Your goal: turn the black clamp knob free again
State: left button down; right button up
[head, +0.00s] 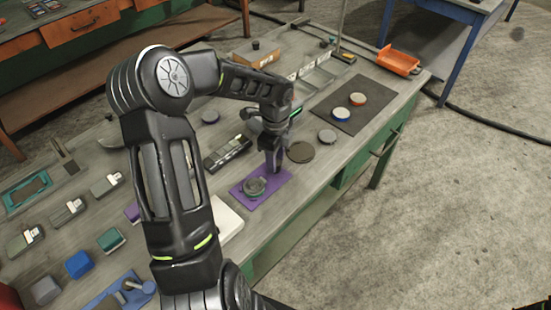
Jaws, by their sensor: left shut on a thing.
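My left arm reaches in from the bottom, and its left gripper (275,167) points down just above the far edge of a purple mat (247,203). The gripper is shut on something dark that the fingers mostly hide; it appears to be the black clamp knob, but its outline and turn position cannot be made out. A round grey-green piece (255,187) lies on the mat, just left of and nearer than the fingertips. My right gripper is out of view.
A dark round disc (301,152) lies right of the gripper. An orange bin (398,60) stands at the far right corner. Grey blocks and a blue cube (79,264) lie at left.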

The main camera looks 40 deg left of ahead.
pick_arm(q)
jog(key=shift+n, duration=0.3)
jog(key=shift+f+n+b, duration=0.1)
jog(key=shift+n+b, duration=0.65)
jog(key=shift+n, duration=0.05)
jog(key=n+b, duration=0.2)
jog(key=n, duration=0.1)
jog(key=shift+n, duration=0.3)
jog(key=n+b, duration=0.2)
jog(key=n, duration=0.4)
jog(key=shift+b, duration=0.4)
jog(key=n, duration=0.3)
jog(key=shift+b, duration=0.4)
jog(key=n, duration=0.3)
jog(key=shift+n+b, duration=0.3)
jog(key=shift+b, duration=0.1)
jog(key=n, duration=0.5)
jog(key=shift+n+b, duration=0.3)
